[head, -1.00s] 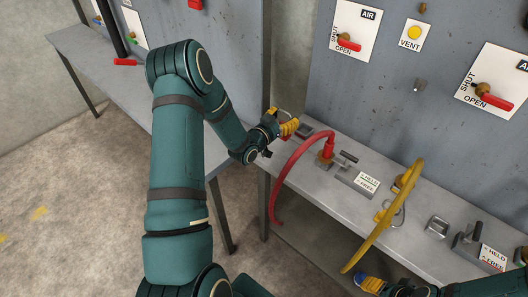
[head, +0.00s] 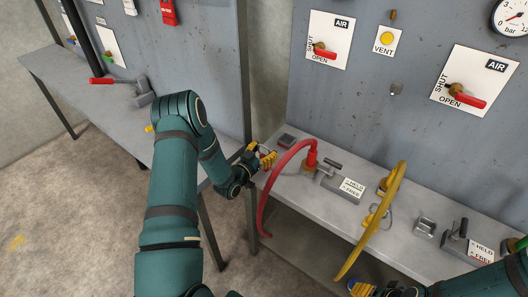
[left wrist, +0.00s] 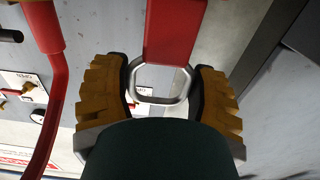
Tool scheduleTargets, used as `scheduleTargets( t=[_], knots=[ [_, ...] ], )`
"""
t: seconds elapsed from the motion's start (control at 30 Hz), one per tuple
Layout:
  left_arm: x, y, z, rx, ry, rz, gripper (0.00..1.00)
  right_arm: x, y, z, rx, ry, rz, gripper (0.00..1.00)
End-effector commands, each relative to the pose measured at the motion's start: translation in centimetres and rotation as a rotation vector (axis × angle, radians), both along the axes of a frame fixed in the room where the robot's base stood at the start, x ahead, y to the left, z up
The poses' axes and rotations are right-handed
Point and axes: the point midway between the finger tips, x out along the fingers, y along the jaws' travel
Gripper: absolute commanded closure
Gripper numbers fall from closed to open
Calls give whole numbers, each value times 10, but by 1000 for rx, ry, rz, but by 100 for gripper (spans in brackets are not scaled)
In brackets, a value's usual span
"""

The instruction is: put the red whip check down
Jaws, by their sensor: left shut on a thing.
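My left gripper (head: 264,158) is at the front left corner of the right-hand bench, beside the red hose. In the left wrist view its yellow-padded fingers (left wrist: 160,95) are either side of a metal loop (left wrist: 182,85) on a broad red piece (left wrist: 175,35), which I take for the red whip check. It is shut on that loop. In the head view the whip check is too small or hidden to make out. My right gripper (head: 365,288) shows only partly at the bottom edge; its jaw opening is unclear.
The red hose (head: 268,190) arches from its bench fitting and hangs over the front edge. A small dark block (head: 287,140) lies on the bench (head: 345,215) near my left gripper. HELD/FREE clamps (head: 328,172) and a yellow hose (head: 385,220) stand to the right. A grey panel rises behind.

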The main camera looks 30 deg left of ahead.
Motion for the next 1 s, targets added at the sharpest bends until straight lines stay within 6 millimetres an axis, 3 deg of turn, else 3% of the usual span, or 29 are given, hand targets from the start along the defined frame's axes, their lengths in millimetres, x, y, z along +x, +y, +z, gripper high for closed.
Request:
scheduleTargets(
  t=[0.33,0.37,0.43,0.87,1.0],
  knots=[
    [0,0,-3,0,-1,0,81,-1,0,-5,0,3,2,47],
    [0,0,-3,0,0,0,28,-2,0,-4,0,3,2,47],
    [0,0,-2,0,0,0,5,-1,0,-4,0,3,2,47],
    [0,0,3,0,0,0,5,0,0,2,0,0,0,47],
    [-20,3,0,-1,4,3,5,0,0,1,0,-1,0,47]
  ],
)
